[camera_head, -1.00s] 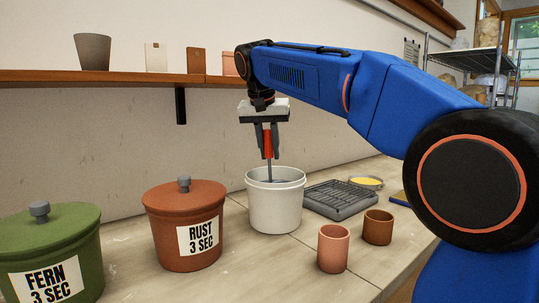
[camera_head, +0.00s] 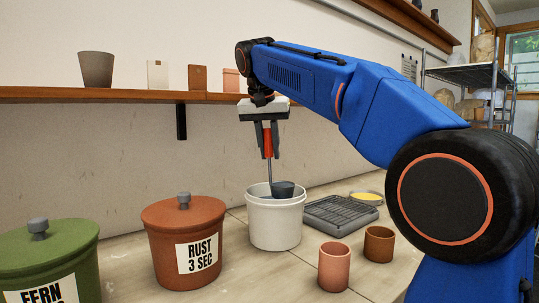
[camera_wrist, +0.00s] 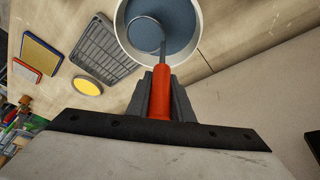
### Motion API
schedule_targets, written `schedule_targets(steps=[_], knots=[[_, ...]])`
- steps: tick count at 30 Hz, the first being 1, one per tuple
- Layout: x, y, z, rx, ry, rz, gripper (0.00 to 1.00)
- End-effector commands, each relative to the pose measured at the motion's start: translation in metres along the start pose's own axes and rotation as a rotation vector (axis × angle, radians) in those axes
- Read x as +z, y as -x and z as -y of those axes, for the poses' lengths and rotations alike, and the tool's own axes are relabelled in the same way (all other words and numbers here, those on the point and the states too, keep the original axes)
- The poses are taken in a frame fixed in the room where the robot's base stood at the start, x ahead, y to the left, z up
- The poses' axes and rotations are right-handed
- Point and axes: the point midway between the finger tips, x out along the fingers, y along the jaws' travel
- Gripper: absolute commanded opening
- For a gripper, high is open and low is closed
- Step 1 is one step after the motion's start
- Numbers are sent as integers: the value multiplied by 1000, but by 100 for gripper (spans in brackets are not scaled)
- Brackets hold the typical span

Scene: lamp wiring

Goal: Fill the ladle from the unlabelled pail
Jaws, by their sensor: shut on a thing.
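My gripper (camera_head: 267,140) is shut on the red handle of the ladle (camera_head: 283,189), above the white unlabelled pail (camera_head: 274,230). The ladle's shaft hangs down, and its grey bowl shows at the level of the pail's rim, over the opening. In the wrist view, the ladle handle (camera_wrist: 160,92) is between the fingers of my gripper (camera_wrist: 161,80). The bowl's round rim lies within the outline of the pail (camera_wrist: 197,50). Blue-grey liquid shows in the pail, and the same colour shows inside the bowl's rim.
A rust lidded pail (camera_head: 165,245) marked "RUST 3 SEC" and a green one (camera_head: 60,255) stand left. A pink cup (camera_head: 334,268) and a brown cup (camera_head: 379,245) stand right.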

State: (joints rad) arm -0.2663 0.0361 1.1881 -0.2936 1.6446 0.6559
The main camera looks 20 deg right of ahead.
Motion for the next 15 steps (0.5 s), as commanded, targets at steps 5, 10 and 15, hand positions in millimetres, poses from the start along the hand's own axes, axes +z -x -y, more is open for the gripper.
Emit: schedule_targets(steps=[5,10,15], knots=[[-4,9,0,-2,0,-2,0],[-7,16,-1,-1,-1,-2,0],[-10,23,-1,-1,-1,-1,0]])
